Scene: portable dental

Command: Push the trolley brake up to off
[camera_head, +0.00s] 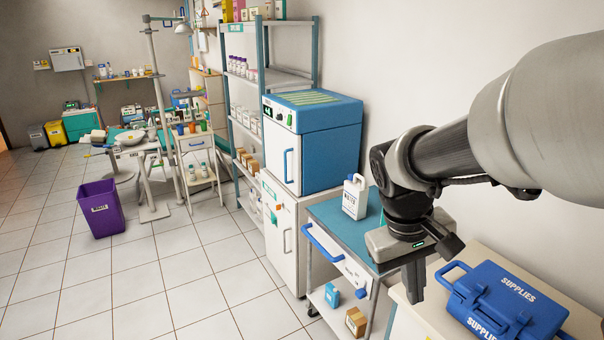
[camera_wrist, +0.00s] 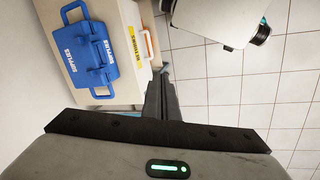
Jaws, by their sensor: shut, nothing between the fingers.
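The trolley (camera_head: 335,222) has a blue-green top, a white front panel and a blue push handle (camera_head: 322,246). It stands in the middle right of the head view, beside the white cabinet. The fingers hide part of the trolley there. In the wrist view my gripper (camera_wrist: 162,98) is shut, over the gap beside the pale cabinet.
A white bottle (camera_head: 355,197) stands on the trolley top; small boxes (camera_head: 356,321) sit on its lower shelf. A blue supplies case (camera_head: 505,303) lies on a pale cabinet at right, also in the wrist view (camera_wrist: 85,48). Tiled floor (camera_head: 190,290) is open at left.

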